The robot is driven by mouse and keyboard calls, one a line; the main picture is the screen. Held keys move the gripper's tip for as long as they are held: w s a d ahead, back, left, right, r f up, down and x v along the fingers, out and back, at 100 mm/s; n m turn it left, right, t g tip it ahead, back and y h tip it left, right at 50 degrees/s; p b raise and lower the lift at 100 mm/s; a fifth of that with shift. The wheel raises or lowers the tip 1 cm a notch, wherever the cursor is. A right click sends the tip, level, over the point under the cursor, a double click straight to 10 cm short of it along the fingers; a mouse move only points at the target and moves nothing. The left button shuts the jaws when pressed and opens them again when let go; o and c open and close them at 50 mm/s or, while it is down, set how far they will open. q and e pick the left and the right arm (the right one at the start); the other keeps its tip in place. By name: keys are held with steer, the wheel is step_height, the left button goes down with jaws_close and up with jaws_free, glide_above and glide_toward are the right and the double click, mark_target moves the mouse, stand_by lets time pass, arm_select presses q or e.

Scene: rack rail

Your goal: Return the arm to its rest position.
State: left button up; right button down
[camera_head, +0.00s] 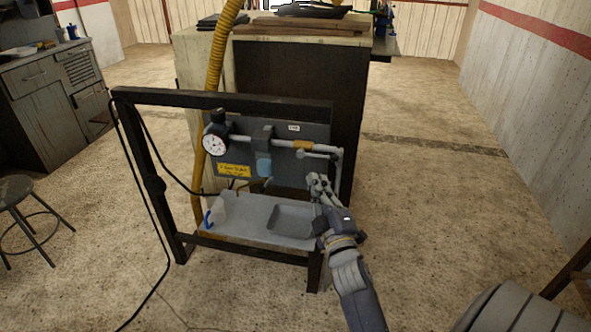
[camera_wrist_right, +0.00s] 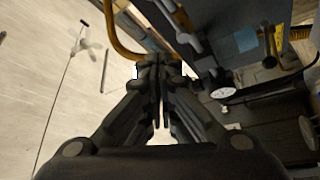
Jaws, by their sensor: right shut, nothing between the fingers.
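My right gripper (camera_head: 318,183) is in front of the right end of the rack's pipe and panel in the head view. It is shut with nothing between its fingers. Its closed fingers also show in the right wrist view (camera_wrist_right: 158,75). My right arm (camera_head: 352,280) reaches up to it from the lower right. I cannot tell whether the fingertips touch the pipe fitting behind them. My left gripper is in neither view.
A dark rack frame (camera_head: 225,100) carries a grey panel (camera_head: 285,170) with a round gauge (camera_head: 214,145), pipes and a yellow label. A grey tray (camera_head: 250,225) sits below. A workbench (camera_head: 300,90) stands behind, a stool (camera_head: 18,190) at left.

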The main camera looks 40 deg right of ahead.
steer(key=w+a+f+m+g+y, duration=0.15)
steer(key=a+f, duration=0.25)
steer(key=f, duration=0.8)
steer(key=a+f+g+y, duration=0.3)
steer(key=f, duration=0.9)
steer(key=s+a+f+m+g+y+p, duration=0.1)
steer(key=s+a+f+g, duration=0.2)
steer(key=f, duration=0.5)
steer(key=s+a+f+m+g+y, duration=0.1)
steer(key=s+a+f, duration=0.35)
steer(key=f, duration=0.35)
steer(key=s+a+f+g+y+p, duration=0.1)
steer(key=s+a+f+g, duration=0.25)
steer(key=s+f, duration=1)
steer(key=s+f+m+g, duration=0.1)
steer(key=s+f+g, duration=0.2)
steer(key=s, duration=0.9)
steer(key=s+f+m+g, duration=0.1)
steer(key=s+f+g, duration=0.2)
steer(key=s, duration=0.8)
steer(key=shift+s+a+f, duration=0.2)
steer(key=shift+s+f, duration=0.2)
steer(key=shift+f, duration=0.3)
